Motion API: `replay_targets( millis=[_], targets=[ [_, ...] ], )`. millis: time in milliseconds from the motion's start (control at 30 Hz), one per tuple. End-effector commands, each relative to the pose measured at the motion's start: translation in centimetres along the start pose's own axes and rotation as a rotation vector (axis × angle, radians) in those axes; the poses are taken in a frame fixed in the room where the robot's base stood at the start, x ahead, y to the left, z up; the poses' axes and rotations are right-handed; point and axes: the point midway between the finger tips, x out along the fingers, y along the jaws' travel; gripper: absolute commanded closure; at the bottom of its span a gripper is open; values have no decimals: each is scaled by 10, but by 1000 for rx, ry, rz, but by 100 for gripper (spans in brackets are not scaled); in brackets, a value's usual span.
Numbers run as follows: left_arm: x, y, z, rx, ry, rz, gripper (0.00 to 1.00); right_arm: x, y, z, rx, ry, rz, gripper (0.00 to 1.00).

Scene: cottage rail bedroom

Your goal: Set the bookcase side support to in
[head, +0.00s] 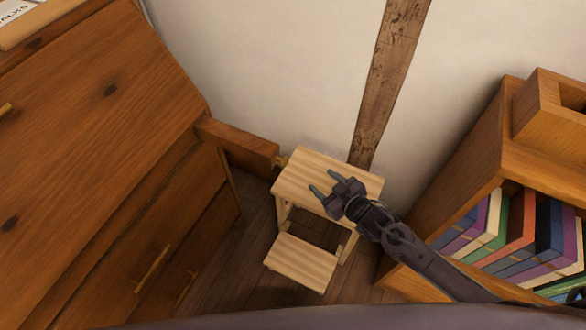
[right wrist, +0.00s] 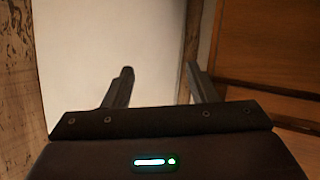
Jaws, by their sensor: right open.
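The side support (head: 240,146) is a brown wooden bar that sticks out from the right side of the wooden bureau (head: 105,110). My left gripper is out of view.
The pale step stool (head: 298,263) stands on the dark floor below my right gripper. A bookcase (head: 470,165) with several books is on the right. A timber post (head: 388,85) runs up the pale wall behind. Brass-handled drawers (head: 160,235) face the floor gap.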

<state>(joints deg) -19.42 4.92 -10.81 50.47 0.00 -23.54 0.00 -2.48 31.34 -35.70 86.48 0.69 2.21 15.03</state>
Motion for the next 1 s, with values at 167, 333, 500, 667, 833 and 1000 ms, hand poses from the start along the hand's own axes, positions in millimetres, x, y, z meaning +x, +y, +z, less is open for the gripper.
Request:
replay_targets(
  millis=[167, 333, 500, 667, 833, 1000],
  targets=[
    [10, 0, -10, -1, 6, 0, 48, -14, -9, -56, -110, 298, -230, 48],
    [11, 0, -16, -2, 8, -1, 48, -36, -18, -74, -131, 418, -376, 48],
    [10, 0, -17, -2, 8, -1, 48, -39, -23, -81, -131, 448, -413, 48],
    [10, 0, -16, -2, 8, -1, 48, -21, -32, -91, -131, 450, -413, 48],
    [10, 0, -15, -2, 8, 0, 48, 2, -43, -102, -132, 449, -412, 48],
    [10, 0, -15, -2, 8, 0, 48, 17, -51, -107, -131, 446, -410, 48]
  ],
)
